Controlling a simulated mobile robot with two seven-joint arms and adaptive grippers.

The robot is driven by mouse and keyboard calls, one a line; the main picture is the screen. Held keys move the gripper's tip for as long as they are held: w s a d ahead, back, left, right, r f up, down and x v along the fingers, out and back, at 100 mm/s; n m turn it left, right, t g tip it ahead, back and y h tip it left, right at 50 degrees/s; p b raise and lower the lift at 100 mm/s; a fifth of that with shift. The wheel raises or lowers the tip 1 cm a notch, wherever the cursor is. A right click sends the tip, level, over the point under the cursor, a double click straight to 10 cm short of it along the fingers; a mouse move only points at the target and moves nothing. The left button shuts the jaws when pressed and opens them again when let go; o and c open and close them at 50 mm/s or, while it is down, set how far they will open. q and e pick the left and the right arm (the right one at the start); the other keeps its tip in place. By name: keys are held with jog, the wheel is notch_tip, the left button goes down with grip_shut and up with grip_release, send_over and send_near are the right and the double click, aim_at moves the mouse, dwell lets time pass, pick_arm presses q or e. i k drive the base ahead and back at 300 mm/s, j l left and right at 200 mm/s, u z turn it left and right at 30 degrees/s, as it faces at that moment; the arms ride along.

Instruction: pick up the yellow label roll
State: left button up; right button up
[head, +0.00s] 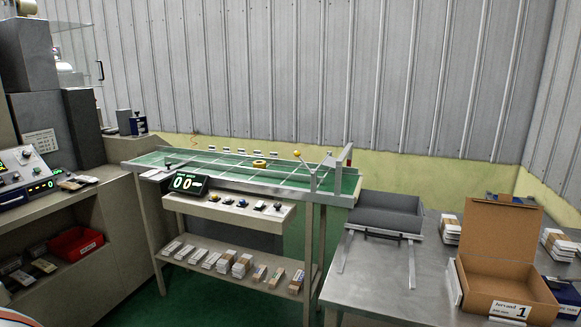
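A small yellow ring-shaped roll (259,163), which looks like the yellow label roll, lies on the green top of the long work table (213,166). It is near the middle of that top, left of a metal bracket. Another yellowish roll (26,7) shows partly at the top left edge, on the machine; I cannot tell what it is. Neither of my grippers is in view.
A control panel with a digital display (186,183) fronts the table. Packs (241,265) line its lower shelf. On the right, a steel table (383,275) bears a grey tray (385,218) and an open cardboard box (500,255). A red bin (76,243) sits left. Green floor shows below.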

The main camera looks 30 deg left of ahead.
aim_at(258, 163)
jog(key=i+j+z, duration=0.1)
jog(key=j+z, duration=0.55)
jog(key=j, duration=0.2)
jog(key=j+z, duration=0.2)
jog(key=j, duration=0.8)
